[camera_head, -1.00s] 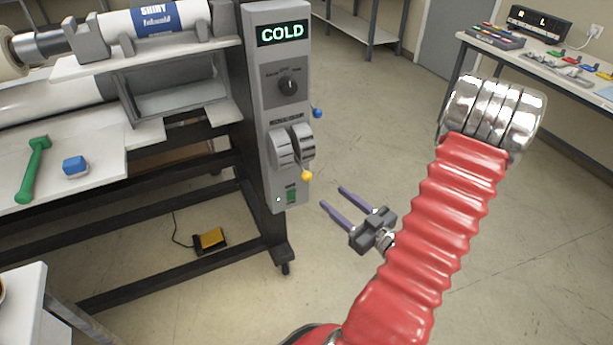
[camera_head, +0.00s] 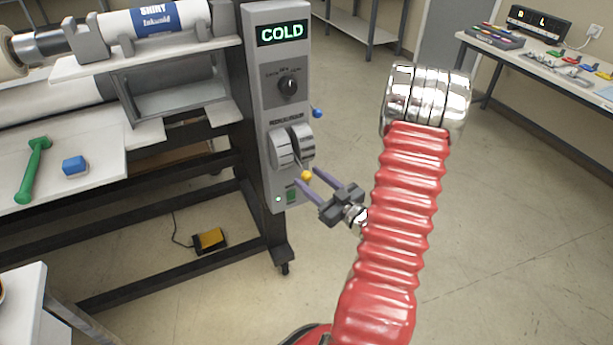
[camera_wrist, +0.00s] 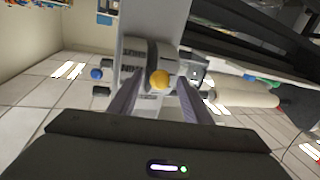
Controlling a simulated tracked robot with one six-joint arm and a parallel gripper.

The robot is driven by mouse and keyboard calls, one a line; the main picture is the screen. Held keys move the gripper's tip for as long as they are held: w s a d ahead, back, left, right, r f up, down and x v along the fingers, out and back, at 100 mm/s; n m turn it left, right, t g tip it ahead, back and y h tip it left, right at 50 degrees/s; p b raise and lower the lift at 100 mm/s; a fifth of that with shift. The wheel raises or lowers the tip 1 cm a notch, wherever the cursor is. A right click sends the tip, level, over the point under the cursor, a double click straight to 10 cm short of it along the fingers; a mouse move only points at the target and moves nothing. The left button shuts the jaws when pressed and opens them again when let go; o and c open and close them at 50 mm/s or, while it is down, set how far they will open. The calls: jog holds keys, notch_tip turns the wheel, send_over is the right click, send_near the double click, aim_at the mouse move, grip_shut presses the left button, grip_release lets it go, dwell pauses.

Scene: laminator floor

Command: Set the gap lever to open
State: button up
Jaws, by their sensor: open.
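The gap lever is a thin lever with a yellow ball knob (camera_head: 306,175), low on the grey control panel (camera_head: 291,100). It comes out of a slot between two rounded grey housings (camera_head: 291,146) and points downward. My gripper (camera_head: 312,178) is open, its two purple fingers reaching toward the panel at the knob. In the wrist view the yellow knob (camera_wrist: 159,79) shows between the two fingertips (camera_wrist: 163,82). I cannot tell whether either finger touches it. The labels around the slot are too small to read.
Above the lever are a black rotary knob (camera_head: 288,85) and a display (camera_head: 283,33) reading COLD. A blue ball knob (camera_head: 317,113) sticks out at the panel's right side. A green switch (camera_head: 292,196) is below. The floor to the right is clear.

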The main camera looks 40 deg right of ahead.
aim_at(298, 162)
jog(key=shift+w, duration=1.25)
grip_shut()
